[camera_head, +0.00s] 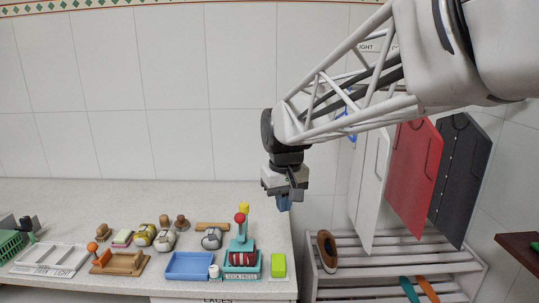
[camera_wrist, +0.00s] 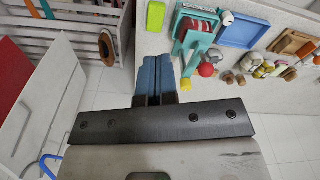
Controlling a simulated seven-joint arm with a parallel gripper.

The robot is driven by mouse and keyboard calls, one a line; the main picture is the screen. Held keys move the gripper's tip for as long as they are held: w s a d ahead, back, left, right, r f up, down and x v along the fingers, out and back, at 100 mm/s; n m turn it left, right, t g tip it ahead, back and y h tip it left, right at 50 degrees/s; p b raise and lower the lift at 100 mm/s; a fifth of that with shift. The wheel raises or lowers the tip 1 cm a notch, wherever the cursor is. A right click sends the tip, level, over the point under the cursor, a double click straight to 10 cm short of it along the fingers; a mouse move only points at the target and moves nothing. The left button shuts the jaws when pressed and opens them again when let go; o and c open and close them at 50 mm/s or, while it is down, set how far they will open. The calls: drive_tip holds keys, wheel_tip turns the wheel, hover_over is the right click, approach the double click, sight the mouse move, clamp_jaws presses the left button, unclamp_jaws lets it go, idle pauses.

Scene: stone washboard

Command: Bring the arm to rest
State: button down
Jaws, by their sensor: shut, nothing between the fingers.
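My gripper (camera_head: 284,201) hangs from the end of my arm, pointing down, at the right end of the stone counter (camera_head: 130,194). In the wrist view its two blue fingers (camera_wrist: 157,70) lie together with nothing between them. In the head view it is in the air, to the right of and above the teal press (camera_head: 241,255) with the red knob, and apart from everything. My arm reaches in from the upper right.
The counter holds a blue tray (camera_head: 190,265), a lime green block (camera_head: 278,265), a wooden board (camera_head: 120,262) and several small items.

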drive_tip(key=s+d+f+m, duration=0.1)
drive_tip(key=s+d+f, duration=0.1)
drive_tip(key=s+d, duration=0.3)
drive_tip(key=s+d+f+m+t, duration=0.1)
drive_tip(key=s+d, duration=0.4)
drive_tip(key=s, duration=0.7)
drive_tip(key=s+d+f+m, duration=0.2)
drive_tip(key=s+d, duration=0.3)
drive_tip(key=s, duration=0.3)
drive_tip(key=shift+s+d+f+t, duration=0.15)
drive_tip(key=shift+s+f+t, duration=0.2)
drive_tip(key=shift+f, duration=0.55)
drive_tip(key=shift+w, duration=0.1)
